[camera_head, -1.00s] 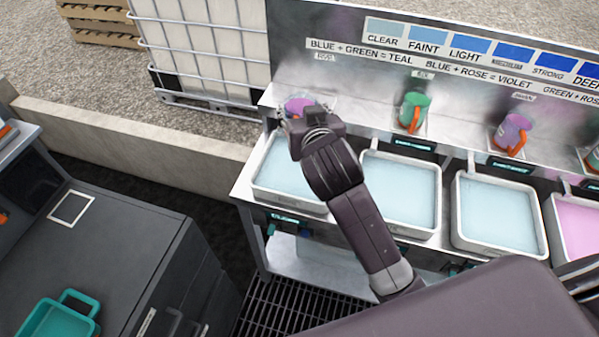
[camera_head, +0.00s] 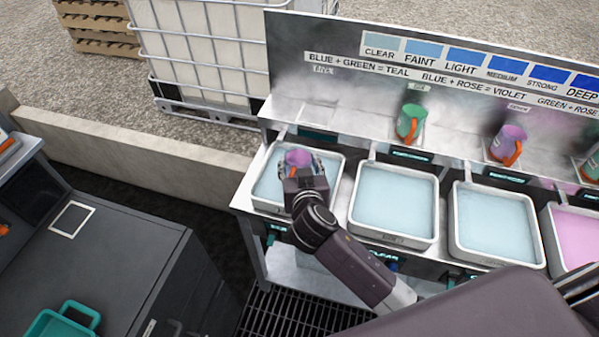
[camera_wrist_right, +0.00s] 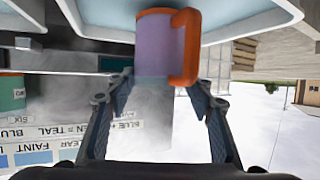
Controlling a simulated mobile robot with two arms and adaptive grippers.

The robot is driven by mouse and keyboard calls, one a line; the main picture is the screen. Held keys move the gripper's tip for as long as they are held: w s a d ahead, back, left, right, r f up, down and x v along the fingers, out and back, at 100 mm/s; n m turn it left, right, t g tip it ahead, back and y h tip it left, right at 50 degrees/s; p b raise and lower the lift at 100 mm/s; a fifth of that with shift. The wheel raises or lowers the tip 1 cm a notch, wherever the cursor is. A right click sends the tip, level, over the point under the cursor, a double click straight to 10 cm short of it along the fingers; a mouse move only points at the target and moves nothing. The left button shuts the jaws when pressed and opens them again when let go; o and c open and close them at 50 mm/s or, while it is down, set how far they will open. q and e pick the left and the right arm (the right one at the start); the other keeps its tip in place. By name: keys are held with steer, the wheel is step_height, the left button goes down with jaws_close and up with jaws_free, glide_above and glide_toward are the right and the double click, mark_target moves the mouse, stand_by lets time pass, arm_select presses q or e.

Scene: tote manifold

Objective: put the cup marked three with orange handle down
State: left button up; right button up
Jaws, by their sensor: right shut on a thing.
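A violet cup (camera_head: 297,157) with an orange rim and orange handle is held by my right gripper (camera_head: 302,170) above the leftmost tray of pale blue liquid (camera_head: 338,176). In the right wrist view the cup (camera_wrist_right: 156,45) sits between the fingers of the gripper (camera_wrist_right: 160,84), its orange handle on the right side. No number can be read on the cup. My left gripper is not in view.
Other orange-handled cups stand on the shelf behind: a green one (camera_head: 408,122), a violet one (camera_head: 507,143) and a partly cut-off green one (camera_head: 591,168). More trays (camera_head: 394,200) line the bench to the right. A teal tray (camera_head: 62,322) lies on a dark cabinet at left.

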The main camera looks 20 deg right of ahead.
steer(key=shift+f, duration=2.1)
steer(key=o, duration=1.2)
steer(key=shift+o, duration=0.2)
steer(key=shift+s, duration=0.1)
steer(key=shift+s+a+r, duration=0.15)
steer(key=shift+s, duration=0.4)
steer(key=b+v, duration=0.2)
steer(key=v, duration=0.8)
steer(key=shift+s+r, duration=0.3)
steer(key=shift+r, duration=0.05)
steer(key=shift+f, duration=0.1)
